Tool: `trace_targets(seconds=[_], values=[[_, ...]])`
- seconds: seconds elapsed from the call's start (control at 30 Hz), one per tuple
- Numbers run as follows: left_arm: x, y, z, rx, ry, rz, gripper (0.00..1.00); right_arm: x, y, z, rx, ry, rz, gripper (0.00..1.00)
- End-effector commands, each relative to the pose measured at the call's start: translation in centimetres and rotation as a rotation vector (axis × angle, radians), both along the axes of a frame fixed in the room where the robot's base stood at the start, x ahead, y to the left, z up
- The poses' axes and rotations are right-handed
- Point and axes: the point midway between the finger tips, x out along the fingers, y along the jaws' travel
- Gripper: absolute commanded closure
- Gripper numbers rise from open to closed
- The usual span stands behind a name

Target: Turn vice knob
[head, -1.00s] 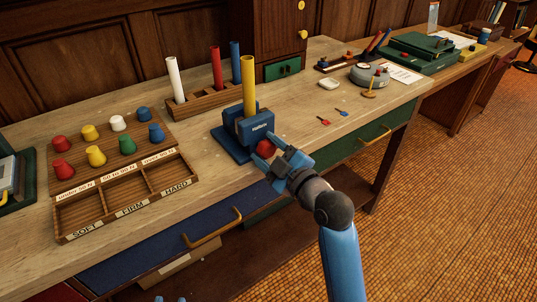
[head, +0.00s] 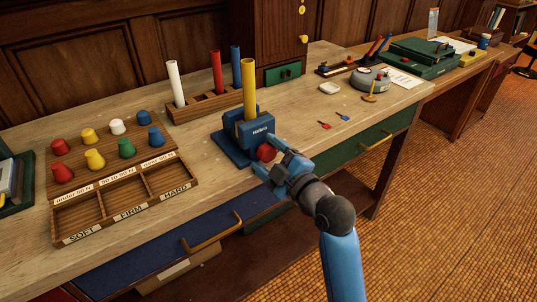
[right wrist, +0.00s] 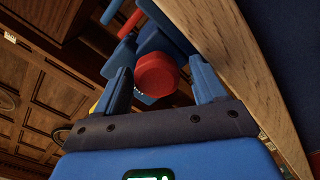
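The blue vice (head: 247,133) stands on the wooden bench with a yellow rod (head: 249,88) upright in its jaws. Its round red knob (head: 266,152) faces the front edge. My right gripper (head: 270,164) is at the knob, coming from the front right. In the right wrist view the red knob (right wrist: 157,75) lies between the two spread blue fingers of my right gripper (right wrist: 162,72), with a narrow gap on each side. How deep the knob sits between the fingertips is hard to tell. My left gripper is not in view.
A rack (head: 205,103) with white, red and blue rods stands behind the vice. A wooden tray (head: 128,193) with several coloured pegs behind it lies left. Small red and blue pieces (head: 325,125) lie right. The bench's front edge runs just below my right gripper.

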Motion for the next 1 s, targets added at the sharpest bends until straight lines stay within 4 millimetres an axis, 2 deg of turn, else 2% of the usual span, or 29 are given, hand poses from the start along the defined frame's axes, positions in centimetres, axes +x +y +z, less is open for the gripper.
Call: trace_targets(seconds=[0.3, 0.47, 1.0], values=[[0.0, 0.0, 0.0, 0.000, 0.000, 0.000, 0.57, -0.1, 0.0, 0.2, 0.003, -0.005, 0.000, 0.25], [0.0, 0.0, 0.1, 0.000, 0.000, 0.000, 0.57, -0.7, -0.6, 0.3, 0.004, -0.005, -0.001, 0.25], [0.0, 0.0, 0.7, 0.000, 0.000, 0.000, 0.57, -7.4, -5.5, 0.2, 0.002, -0.002, -0.003, 0.25]])
